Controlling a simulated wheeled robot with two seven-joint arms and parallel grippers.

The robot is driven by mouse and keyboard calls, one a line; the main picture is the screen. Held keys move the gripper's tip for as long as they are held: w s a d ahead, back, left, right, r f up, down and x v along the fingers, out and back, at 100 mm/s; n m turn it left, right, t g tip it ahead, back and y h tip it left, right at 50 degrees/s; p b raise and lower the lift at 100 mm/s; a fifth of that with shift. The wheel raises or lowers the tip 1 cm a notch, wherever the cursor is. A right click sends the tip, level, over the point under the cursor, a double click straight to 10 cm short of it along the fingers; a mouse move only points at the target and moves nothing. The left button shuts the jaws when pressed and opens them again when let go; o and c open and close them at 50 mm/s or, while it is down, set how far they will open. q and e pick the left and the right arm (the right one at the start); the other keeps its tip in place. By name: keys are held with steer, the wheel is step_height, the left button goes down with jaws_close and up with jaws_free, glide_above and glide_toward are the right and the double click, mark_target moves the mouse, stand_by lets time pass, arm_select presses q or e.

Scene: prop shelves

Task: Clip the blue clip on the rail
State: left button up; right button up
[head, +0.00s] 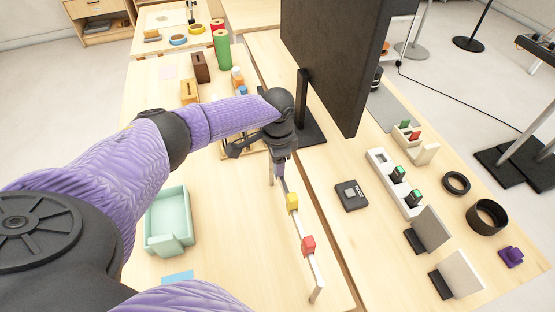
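A thin pale rail (314,272) stands on short legs on the near table and runs away from me. A red clip (308,245) and a yellow clip (292,202) sit on it. My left gripper (280,166) points down at the far end of the rail, beyond the yellow clip. A small bluish-purple patch shows at its fingertips; I cannot tell whether this is the blue clip or part of the gripper. The finger opening is too small to judge. My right gripper is out of view.
A mint green tray (156,235) stands left of the rail. A black monitor (335,60) on a stand (309,128) rises behind the gripper. A black box (350,196) lies right of the rail. A green cylinder (222,50) and wooden blocks stand at the back.

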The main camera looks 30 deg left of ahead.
arm_select(q)
steer(key=o, duration=0.3)
step_height(320, 180, up, 10)
steer(key=shift+f+p, duration=0.2)
steer(key=shift+p, duration=1)
steer(key=shift+r, duration=0.2)
